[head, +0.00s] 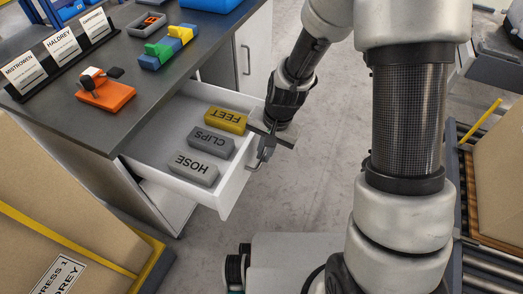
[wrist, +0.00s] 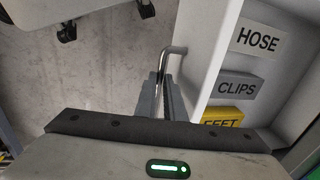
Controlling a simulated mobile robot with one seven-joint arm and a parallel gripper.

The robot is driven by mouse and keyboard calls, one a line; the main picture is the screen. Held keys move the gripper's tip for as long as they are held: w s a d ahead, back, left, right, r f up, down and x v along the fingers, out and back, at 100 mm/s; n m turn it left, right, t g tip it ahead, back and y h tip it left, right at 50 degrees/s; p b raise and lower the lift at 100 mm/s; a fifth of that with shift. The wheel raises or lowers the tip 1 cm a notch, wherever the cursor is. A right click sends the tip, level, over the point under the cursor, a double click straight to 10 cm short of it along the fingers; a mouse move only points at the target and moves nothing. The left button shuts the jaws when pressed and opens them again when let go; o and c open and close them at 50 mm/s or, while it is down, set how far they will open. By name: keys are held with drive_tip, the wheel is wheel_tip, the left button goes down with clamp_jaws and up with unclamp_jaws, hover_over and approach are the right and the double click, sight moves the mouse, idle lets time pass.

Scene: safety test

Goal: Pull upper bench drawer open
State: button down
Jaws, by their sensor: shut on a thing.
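The white upper bench drawer (head: 232,193) stands pulled out from under the dark worktop, with its inside showing. It holds a yellow FEET block (head: 226,121), a grey CLIPS block (head: 211,141) and a light grey HOSE block (head: 195,168). The metal drawer handle (head: 259,163) is on its front face. My gripper (head: 267,149) is at this handle, outside the drawer front. In the wrist view my gripper's fingers (wrist: 161,97) are shut around the handle bar (wrist: 174,50), whose far end sticks out beyond them. The drawer wall (wrist: 213,50) is to the right.
On the worktop (head: 133,113) are an orange device (head: 105,93), coloured blocks (head: 167,48) and name cards (head: 60,46). A cardboard box (head: 60,210) stands at left front, and another box (head: 500,160) at right. Bare floor (head: 310,170) lies between the drawer and my arm.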

drive_tip(key=c, duration=2.1)
unclamp_jaws()
drive_tip(key=d+r+p, duration=0.1)
drive_tip(key=r, duration=0.4)
drive_tip(key=d+r+p, duration=0.1)
drive_tip(key=r+p, duration=0.1)
drive_tip(key=r, duration=0.4)
drive_tip(key=s+d+r+p, duration=0.1)
drive_tip(key=r, duration=0.5)
drive_tip(key=shift+s+r, duration=0.1)
drive_tip(key=shift+s, duration=0.1)
